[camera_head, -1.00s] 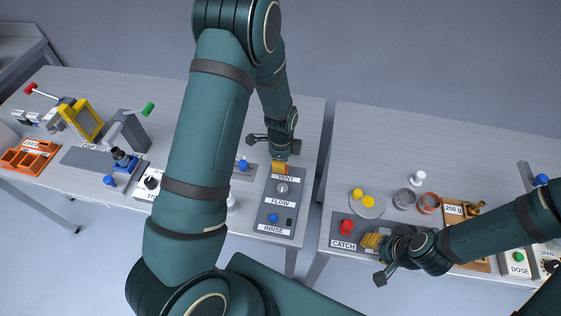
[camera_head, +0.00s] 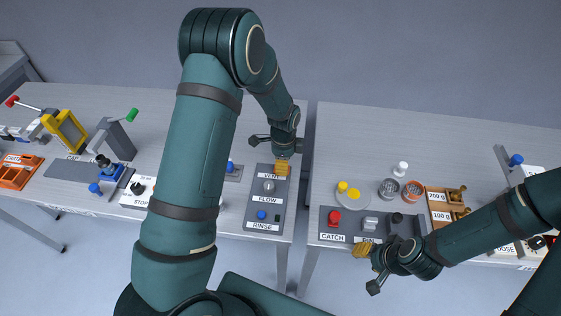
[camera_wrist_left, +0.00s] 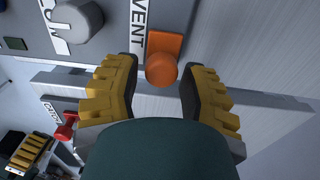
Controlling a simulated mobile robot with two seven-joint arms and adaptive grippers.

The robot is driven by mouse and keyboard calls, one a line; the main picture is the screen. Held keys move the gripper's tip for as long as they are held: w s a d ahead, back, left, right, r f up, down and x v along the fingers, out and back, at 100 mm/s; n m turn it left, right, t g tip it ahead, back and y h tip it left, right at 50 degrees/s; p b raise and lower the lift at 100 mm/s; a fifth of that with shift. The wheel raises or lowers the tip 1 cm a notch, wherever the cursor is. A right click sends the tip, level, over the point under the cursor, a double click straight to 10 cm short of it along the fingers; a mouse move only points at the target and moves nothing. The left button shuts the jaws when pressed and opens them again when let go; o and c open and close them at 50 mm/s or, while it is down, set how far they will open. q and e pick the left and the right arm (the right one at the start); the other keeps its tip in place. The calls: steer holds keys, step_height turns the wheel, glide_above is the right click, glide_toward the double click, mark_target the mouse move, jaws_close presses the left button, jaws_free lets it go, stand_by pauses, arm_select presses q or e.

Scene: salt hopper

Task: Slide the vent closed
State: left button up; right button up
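The VENT slide is an orange plate with a round orange knob (camera_wrist_left: 162,68), seen in the left wrist view beside the VENT label (camera_wrist_left: 138,22). In the head view, the label (camera_head: 271,175) is at the far end of the grey FLOW/RINSE panel (camera_head: 258,200), and the knob is hidden or cannot be told from the finger pads. My left gripper (camera_head: 283,168) hangs over that end. In the left wrist view its yellow-padded fingers (camera_wrist_left: 160,82) are apart, one on each side of the knob; contact is not clear. My right gripper (camera_head: 363,250) is at the right table's front edge; its opening is unclear.
The panel also carries a grey FLOW knob (camera_head: 268,186) and blue RINSE button (camera_head: 261,215). A gap separates the tables. The right table holds a red CATCH knob (camera_head: 334,217), a plate with yellow pieces (camera_head: 353,194) and weights (camera_head: 457,194). A small blue-knobbed panel (camera_head: 231,172) is left.

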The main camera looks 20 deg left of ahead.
arm_select(q)
steer(key=shift+o, duration=0.8)
steer(key=shift+r, duration=0.25)
step_height(320, 180, up, 12)
steer(key=shift+f, duration=0.2)
steer(key=shift+f, duration=0.1)
